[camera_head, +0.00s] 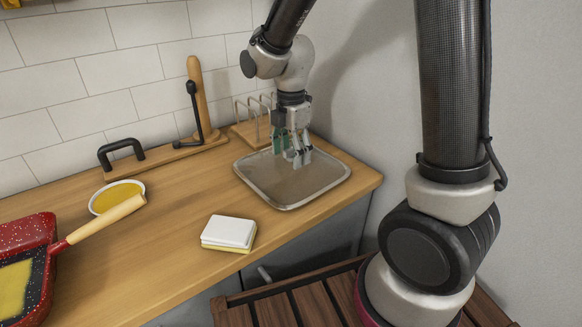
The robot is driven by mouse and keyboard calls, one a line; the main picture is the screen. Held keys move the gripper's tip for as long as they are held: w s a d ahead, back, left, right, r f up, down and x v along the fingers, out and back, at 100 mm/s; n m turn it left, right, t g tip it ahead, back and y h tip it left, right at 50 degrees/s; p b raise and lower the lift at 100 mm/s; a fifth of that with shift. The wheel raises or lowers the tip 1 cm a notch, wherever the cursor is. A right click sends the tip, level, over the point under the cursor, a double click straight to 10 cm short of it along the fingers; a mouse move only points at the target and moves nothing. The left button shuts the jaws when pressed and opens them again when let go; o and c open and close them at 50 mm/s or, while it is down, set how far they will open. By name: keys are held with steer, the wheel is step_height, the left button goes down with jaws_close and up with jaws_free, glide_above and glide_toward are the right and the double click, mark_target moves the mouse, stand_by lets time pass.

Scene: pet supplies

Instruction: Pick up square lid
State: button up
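The square lid (318,187) is a flat, rounded-square piece with a pale metallic rim and a see-through brownish middle. It lies near the right end of the wooden counter. My gripper (291,150) points down over the far half of the lid. Its greenish fingers are spread apart with a gap between them, and I see nothing held. I cannot tell whether the fingertips touch the lid. Any handle on the lid is not clearly visible.
A wooden rack with wire loops (245,132) stands close behind the lid. A white-and-yellow block (228,232) lies in front to the left. A bowl (117,195), a speckled red pan (38,229) and a board with a black handle (152,158) are further left. The wall is behind.

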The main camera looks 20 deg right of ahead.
jaws_close()
